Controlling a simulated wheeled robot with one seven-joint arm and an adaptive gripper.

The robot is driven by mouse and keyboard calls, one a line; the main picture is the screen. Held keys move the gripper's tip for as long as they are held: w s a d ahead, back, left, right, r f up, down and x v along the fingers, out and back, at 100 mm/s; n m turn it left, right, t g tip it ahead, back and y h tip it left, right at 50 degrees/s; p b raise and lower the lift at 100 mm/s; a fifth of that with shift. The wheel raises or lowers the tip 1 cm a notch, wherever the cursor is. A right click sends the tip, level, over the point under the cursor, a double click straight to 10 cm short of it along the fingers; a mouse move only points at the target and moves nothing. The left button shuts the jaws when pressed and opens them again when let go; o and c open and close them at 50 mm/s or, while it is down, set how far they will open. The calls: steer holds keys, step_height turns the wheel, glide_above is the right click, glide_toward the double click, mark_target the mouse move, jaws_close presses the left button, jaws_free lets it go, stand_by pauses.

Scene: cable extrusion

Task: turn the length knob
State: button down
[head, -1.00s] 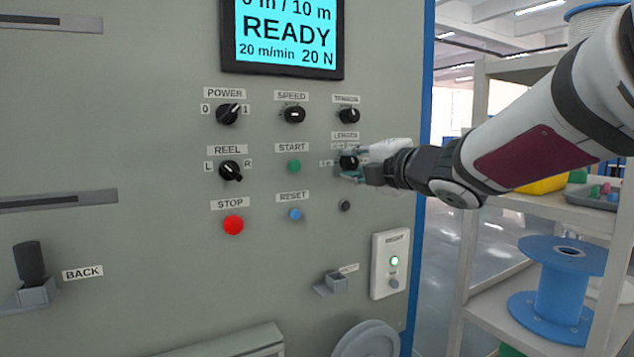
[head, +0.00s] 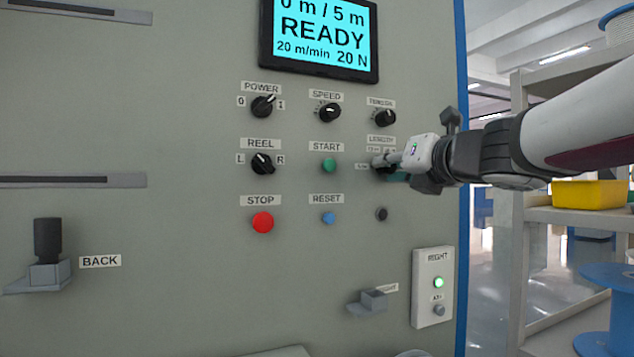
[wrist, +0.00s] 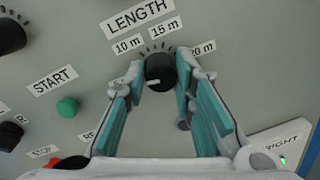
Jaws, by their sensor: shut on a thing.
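The length knob (wrist: 160,66) is black and round, with a white pointer line. In the wrist view it sits under the LENGTH label, with 10 m, 15 m and 20 m marks around it. Its pointer is to the lower left, towards a label partly hidden by the left finger. My gripper (wrist: 155,76) is shut on the knob, one teal-padded finger on each side. In the head view my gripper (head: 388,163) covers most of the knob. The display (head: 320,36) reads 0 m / 5 m, READY, 20 m/min, 20 N.
The tension knob (head: 385,118) is just above my gripper, and a dark button (head: 381,214) is below. The green start button (head: 329,166) is to the left. A shelf with a yellow bin (head: 590,194) and blue reel (head: 611,300) stands at the right.

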steer(key=shift+f+n+b, duration=0.15)
steer(key=shift+n+b, duration=0.65)
steer(key=shift+n, duration=0.2)
steer(key=c, duration=1.3)
jaws_free()
steer(key=v, duration=1.2)
